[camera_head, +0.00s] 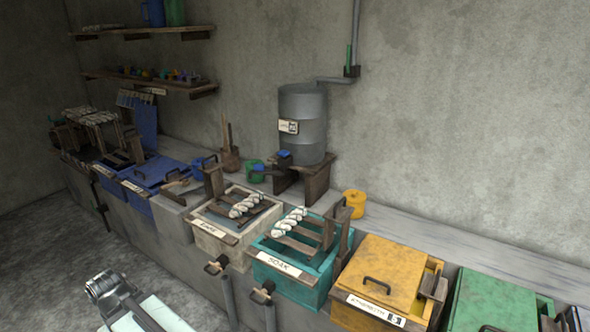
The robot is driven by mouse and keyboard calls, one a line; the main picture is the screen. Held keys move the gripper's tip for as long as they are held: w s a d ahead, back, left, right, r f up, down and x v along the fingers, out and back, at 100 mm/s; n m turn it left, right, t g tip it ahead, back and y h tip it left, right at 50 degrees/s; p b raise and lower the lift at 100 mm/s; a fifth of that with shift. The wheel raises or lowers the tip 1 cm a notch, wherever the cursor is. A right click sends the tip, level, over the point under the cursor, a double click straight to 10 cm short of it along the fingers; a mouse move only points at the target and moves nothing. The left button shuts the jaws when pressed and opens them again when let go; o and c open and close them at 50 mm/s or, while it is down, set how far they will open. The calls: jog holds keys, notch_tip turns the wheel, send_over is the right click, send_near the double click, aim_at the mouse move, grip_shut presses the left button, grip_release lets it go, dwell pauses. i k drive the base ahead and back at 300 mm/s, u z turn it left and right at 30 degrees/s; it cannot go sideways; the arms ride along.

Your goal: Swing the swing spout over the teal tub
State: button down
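The teal tub (270,268), labelled SOAK, stands in the row of tubs right of the middle. White skeins hang over a wooden rack on it. A grey metal drum (303,118) stands on a wooden stand behind the tubs. A dark tap with blue parts, which looks like the swing spout (268,168), sticks out from the drum's lower front. It points left, toward the side of the pale tub, not over the teal tub. My gripper (104,286) appears to be the grey metal end at lower left, far from the spout. Its fingers cannot be made out.
A pale tub (207,231) with skeins stands left of the teal one, and a lidded yellow tub (385,268) stands right. Drain taps (262,292) jut from the front. A green pot (255,171) and yellow canister (354,203) stand near the drum. The floor at left is open.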

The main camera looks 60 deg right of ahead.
aim_at(259, 168)
jog(key=z, duration=1.15)
jog(key=i, duration=0.6)
jog(key=u, duration=0.9)
jog(key=i, duration=1.55)
jog(key=u, duration=0.2)
